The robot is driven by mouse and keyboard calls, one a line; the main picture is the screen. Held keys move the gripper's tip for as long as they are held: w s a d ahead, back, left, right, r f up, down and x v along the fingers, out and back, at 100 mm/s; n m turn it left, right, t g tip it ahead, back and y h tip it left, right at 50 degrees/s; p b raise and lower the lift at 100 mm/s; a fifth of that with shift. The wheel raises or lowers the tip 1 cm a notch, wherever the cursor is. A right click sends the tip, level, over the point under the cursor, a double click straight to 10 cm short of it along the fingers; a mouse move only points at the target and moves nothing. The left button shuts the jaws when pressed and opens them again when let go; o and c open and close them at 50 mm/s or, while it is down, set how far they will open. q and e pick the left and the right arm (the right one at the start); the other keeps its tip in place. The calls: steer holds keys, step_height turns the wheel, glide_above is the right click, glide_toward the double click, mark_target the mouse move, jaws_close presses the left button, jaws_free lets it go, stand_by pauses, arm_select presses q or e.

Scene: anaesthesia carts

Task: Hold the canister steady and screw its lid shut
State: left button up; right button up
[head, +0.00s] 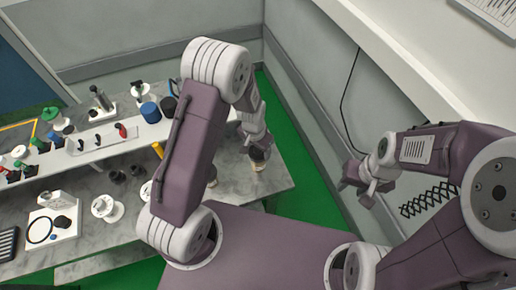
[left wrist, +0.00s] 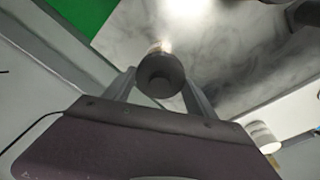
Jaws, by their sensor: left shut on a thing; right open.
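My left gripper (head: 258,150) is at the right end of the grey table. In the left wrist view its two fingers (left wrist: 158,90) are shut on a dark grey round canister (left wrist: 160,75) with a darker round middle and a pale band at its far side. The canister also shows in the head view (head: 258,156), upright, with a pale lower part at the tabletop. I cannot tell whether the dark middle is an open mouth or a lid. My right gripper (head: 360,190) is open and empty, off the table to the right.
The grey table (head: 278,176) has a raised shelf with several bottles and coloured fittings at the left. White spools (head: 107,208) and a white scale-like device (head: 53,222) stand in front. A white cylinder (left wrist: 263,137) is right of the canister. A wall runs beyond my right gripper.

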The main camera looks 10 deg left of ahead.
arm_select(q)
steer(key=shift+f, duration=0.35)
steer(key=shift+f+b, duration=0.8)
steer(key=shift+b, duration=0.05)
stand_by(0.6)
steer(key=o, duration=1.4)
steer(key=r, duration=0.6)
steer(key=s+r+b, duration=0.1)
steer(key=r, duration=0.2)
steer(key=shift+a, duration=0.15)
